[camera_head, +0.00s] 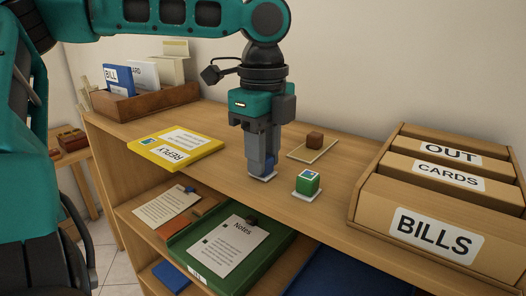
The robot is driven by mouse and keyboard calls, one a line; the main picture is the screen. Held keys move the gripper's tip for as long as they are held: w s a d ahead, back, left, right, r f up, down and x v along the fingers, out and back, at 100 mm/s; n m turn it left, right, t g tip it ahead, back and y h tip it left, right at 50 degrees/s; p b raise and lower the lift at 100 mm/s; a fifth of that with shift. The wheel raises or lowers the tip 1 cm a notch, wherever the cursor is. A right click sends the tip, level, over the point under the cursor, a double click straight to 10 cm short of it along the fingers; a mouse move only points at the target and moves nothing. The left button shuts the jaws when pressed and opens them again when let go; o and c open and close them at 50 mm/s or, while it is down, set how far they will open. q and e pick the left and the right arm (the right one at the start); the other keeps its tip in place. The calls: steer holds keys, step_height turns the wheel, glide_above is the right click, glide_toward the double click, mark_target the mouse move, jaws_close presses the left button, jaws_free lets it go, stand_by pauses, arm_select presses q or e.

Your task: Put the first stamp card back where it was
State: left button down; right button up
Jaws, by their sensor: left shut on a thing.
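My left gripper (262,170) points straight down over the shelf top and is shut on a small blue block. The fingers hide most of the block. A small white card (268,178) shows just under the fingertips; I cannot tell whether it touches the wood. Just right of it, a green block (308,182) with a pale square on top sits on another white card (307,195). Behind, a brown block (315,140) stands on a beige card (304,155). I cannot tell which is the first stamp card. My right gripper is not in view.
A yellow REPLY folder (175,149) lies left of the gripper. A wooden sorter (366,192) marked OUT, CARDS and BILLS stands at right. A brown box (147,105) of papers stands at back left. A lower shelf holds a green tray (185,244) with a Notes sheet.

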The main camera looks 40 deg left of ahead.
arm_select(q)
steer(key=shift+f, duration=0.2)
steer(key=c, duration=0.9)
jaws_free()
step_height(320, 180, up, 12)
steer(key=shift+r, duration=0.25)
